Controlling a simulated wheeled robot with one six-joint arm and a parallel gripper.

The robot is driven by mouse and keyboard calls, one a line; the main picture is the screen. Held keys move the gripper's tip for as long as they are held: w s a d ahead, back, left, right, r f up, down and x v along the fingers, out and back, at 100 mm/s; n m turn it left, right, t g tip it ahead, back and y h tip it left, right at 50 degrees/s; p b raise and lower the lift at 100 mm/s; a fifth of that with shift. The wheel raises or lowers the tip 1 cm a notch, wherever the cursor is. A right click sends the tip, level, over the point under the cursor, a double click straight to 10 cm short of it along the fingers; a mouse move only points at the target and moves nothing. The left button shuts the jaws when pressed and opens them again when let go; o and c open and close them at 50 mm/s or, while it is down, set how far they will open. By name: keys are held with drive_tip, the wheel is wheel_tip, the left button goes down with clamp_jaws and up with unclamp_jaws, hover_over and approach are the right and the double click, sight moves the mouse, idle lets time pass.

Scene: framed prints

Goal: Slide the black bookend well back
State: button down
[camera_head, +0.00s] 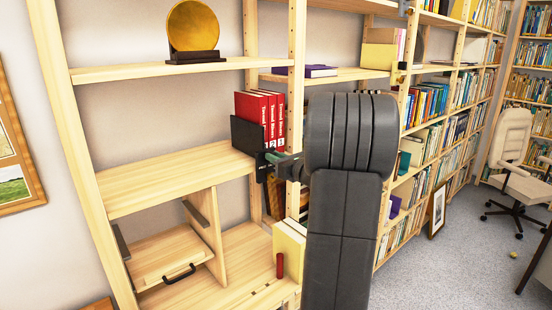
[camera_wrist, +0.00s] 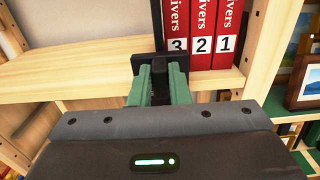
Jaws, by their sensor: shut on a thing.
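The black bookend (camera_head: 247,136) stands upright on the middle wooden shelf, against the left side of several red books (camera_head: 268,118). In the wrist view, the bookend (camera_wrist: 151,64) shows a dark front part at the shelf's front edge, and its upright plate runs back beside the red books (camera_wrist: 202,30) with numbered spines. My gripper (camera_head: 272,158) is at the shelf's front edge, and its green fingers (camera_wrist: 160,76) are shut on the bookend's front part. The fingers hide some of that part.
The shelf (camera_head: 150,182) left of the bookend is bare. A wooden post (camera_head: 296,90) stands close to the right of the books. A gold disc (camera_head: 193,26) on a stand sits on the shelf above. A drawer (camera_head: 185,262) with a dark handle is below.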

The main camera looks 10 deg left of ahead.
drive_tip(key=shift+s+a, duration=0.1)
drive_tip(key=s+a+b, duration=0.7)
drive_tip(key=s+a, duration=0.8)
drive_tip(key=s, duration=0.4)
drive_tip(key=shift+s+b, duration=0.2)
drive_tip(key=shift+b, duration=0.2)
drive_tip(key=c, duration=1.4)
unclamp_jaws()
drive_tip(key=shift+o, duration=0.2)
drive_tip(key=v, duration=1.3)
drive_tip(key=shift+s+d, duration=0.25)
drive_tip(key=shift+d, duration=0.05)
drive_tip(key=x, duration=1.3)
drive_tip(key=shift+w+a, duration=0.3)
